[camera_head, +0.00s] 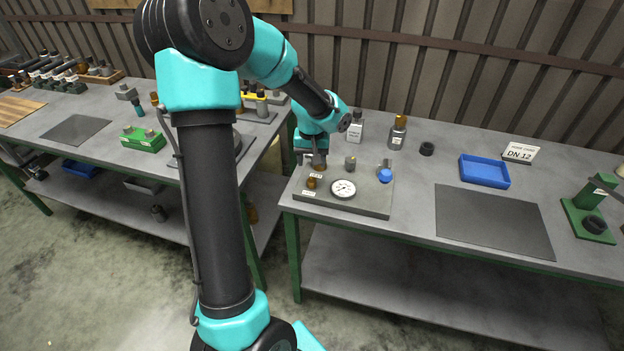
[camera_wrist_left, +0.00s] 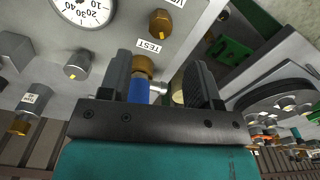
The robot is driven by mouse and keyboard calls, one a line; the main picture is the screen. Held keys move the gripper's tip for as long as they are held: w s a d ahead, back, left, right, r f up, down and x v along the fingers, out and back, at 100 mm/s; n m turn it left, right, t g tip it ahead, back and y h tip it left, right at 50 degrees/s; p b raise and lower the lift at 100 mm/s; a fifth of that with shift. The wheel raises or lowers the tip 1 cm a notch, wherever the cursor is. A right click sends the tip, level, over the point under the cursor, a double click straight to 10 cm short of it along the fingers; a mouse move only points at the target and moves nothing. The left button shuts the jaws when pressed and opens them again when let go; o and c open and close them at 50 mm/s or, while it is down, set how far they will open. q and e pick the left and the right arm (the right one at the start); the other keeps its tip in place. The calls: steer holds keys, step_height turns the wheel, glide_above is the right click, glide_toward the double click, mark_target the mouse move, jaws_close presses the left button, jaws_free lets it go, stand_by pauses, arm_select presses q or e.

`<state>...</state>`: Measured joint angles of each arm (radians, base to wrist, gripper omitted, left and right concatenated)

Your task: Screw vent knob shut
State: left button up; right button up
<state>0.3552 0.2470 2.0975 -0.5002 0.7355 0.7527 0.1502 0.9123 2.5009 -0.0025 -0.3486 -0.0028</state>
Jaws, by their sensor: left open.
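The instrument block (camera_head: 362,203) sits at the left end of the right bench, with a round gauge (camera_head: 343,188). A brass knob (camera_head: 312,183) stands near its front left corner. In the left wrist view this knob (camera_wrist_left: 160,22) has a label starting with "V", cut off by the frame edge. A second brass piece (camera_wrist_left: 143,67) with a blue part toward my palm stands beside the TEST label (camera_wrist_left: 149,46). My left gripper (camera_head: 318,160) is open there, its fingers (camera_wrist_left: 163,75) on either side of that piece. I cannot tell whether they touch it. My right gripper is not seen.
A grey knob (camera_head: 350,163) and a blue-ended fitting (camera_head: 385,175) stand on the block. Bottles (camera_head: 397,133) stand behind it. A blue tray (camera_head: 484,171), a dark mat (camera_head: 493,220) and a green fixture (camera_head: 590,205) lie to the right.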

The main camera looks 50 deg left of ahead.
mark_target(313, 179)
arm_select(q)
step_height(313, 179, down, 8)
steer(key=shift+f, duration=0.1)
steer(key=shift+c, duration=0.3)
steer(key=c, duration=0.9)
steer(key=shift+o, duration=0.2)
steer(key=shift+m, duration=0.4)
steer(key=m, duration=0.6)
steer(key=shift+w+d, duration=0.1)
steer(key=m, duration=0.6)
steer(key=shift+d, duration=0.1)
